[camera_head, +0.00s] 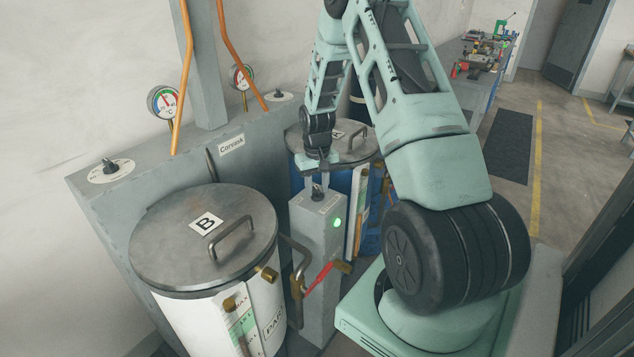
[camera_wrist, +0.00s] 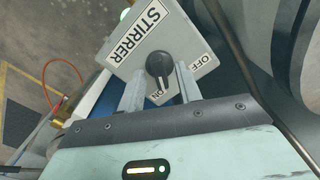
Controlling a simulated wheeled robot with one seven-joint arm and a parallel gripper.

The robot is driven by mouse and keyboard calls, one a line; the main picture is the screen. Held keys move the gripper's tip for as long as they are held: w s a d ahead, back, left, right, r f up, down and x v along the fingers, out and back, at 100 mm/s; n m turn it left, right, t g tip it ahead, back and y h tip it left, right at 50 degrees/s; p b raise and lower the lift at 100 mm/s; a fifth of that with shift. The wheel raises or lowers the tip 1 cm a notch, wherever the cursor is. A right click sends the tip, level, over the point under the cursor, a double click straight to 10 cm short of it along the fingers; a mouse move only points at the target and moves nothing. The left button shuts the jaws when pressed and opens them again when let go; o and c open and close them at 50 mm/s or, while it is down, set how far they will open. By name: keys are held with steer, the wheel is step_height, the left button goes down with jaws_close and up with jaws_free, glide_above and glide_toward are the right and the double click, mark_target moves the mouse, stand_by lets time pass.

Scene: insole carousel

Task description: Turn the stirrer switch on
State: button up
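The stirrer switch is a dark round knob (camera_wrist: 159,63) on top of a grey box (camera_wrist: 178,35) labelled STIRRER, with OFF and ON marks. In the wrist view its pointer appears turned toward ON. A green lamp (camera_head: 337,223) glows on the box's side in the head view. My gripper (camera_wrist: 161,72) is over the box top with its fingers on either side of the knob, open, with what looks like a small gap on each side. In the head view my gripper (camera_head: 318,178) points down at the knob (camera_head: 318,193), partly covering it.
A metal-lidded drum marked B (camera_head: 165,245) stands left of the box, and a blue drum with lid A (camera_head: 350,145) stands behind it. Pipes and a red-handled valve (camera_head: 319,276) are close in front. A grey panel (camera_head: 110,205) with gauges runs behind.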

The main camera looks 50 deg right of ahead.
mark_target(317, 189)
step_height(317, 189, up, 18)
steer(key=b, duration=0.2)
steer(key=shift+f+b, duration=0.25)
steer(key=shift+b, duration=0.1)
stand_by(0.3)
steer(key=s+a+n, duration=0.3)
steer(key=a+n, duration=0.3)
steer(key=a, duration=2.4)
steer(key=s+a+n, duration=0.3)
steer(key=s+a, duration=0.4)
steer(key=s, duration=0.3)
steer(key=s+a+f+n, duration=0.1)
steer(key=s+a+n, duration=0.3)
steer(key=s+a, duration=0.3)
steer(key=s, duration=0.3)
steer(key=shift+a+f+y, duration=0.2)
steer(key=shift+a+y, duration=0.05)
steer(key=shift+y, duration=0.05)
